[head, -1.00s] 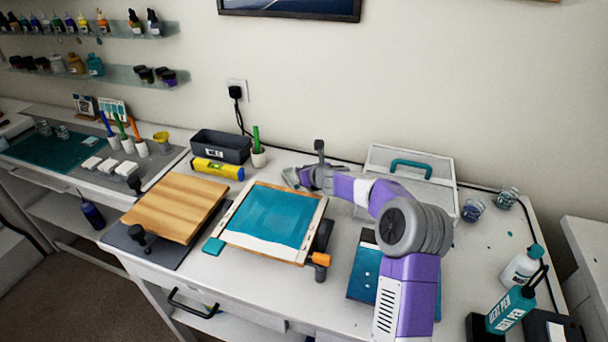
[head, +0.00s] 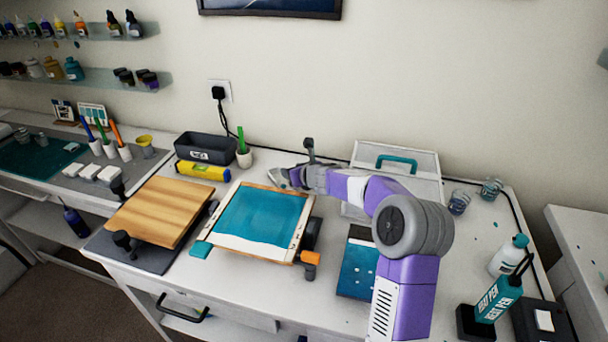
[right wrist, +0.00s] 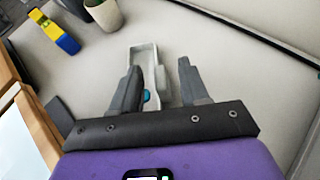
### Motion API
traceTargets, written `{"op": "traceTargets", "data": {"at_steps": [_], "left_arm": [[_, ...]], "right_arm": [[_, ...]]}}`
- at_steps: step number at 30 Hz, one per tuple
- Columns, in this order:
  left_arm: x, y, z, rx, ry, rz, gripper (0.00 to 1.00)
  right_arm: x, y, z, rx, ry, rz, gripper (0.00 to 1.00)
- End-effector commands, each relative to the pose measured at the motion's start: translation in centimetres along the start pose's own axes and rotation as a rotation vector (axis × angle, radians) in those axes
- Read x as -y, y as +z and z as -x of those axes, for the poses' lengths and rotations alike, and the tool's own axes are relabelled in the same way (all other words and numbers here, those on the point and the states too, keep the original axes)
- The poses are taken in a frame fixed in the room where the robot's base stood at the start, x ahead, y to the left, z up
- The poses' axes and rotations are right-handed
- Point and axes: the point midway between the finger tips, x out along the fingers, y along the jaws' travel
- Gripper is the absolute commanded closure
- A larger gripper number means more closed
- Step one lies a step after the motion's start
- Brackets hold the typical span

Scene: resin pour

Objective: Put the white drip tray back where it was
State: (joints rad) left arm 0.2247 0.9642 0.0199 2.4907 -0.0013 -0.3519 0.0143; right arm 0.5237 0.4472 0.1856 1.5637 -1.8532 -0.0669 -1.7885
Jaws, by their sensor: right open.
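The white drip tray (right wrist: 147,62) is a shallow pale tray lying on the white table in the right wrist view. My right gripper (right wrist: 160,88) is open, with the tray between its two dark fingers, nearer the left finger. That finger hides part of the tray's side, and I cannot tell if it touches. In the head view my right gripper (head: 284,177) is low behind the framed teal panel (head: 262,218). I cannot make out the tray there. My left gripper is not in view.
A yellow level (head: 203,171), a dark bin (head: 205,148) and a white cup with a green stick (head: 244,158) stand left of the gripper. A wooden board (head: 160,211) lies at the left. A case with a teal handle (head: 410,172) stands behind my right arm.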

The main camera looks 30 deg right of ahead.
Motion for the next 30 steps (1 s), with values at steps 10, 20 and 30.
{"op": "traceTargets", "data": {"at_steps": [10, 20, 30], "left_arm": [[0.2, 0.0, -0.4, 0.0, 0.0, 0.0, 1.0], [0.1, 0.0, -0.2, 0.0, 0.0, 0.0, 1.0], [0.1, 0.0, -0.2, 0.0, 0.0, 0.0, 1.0]], "right_arm": [[0.1, 0.0, 6.8, 0.0, -0.003, 0.0, 0.55], [0.0, 0.0, 9.2, 0.0, -0.001, -0.002, 0.55], [0.0, -0.1, 9.2, 0.0, -0.001, -0.001, 0.55]]}}
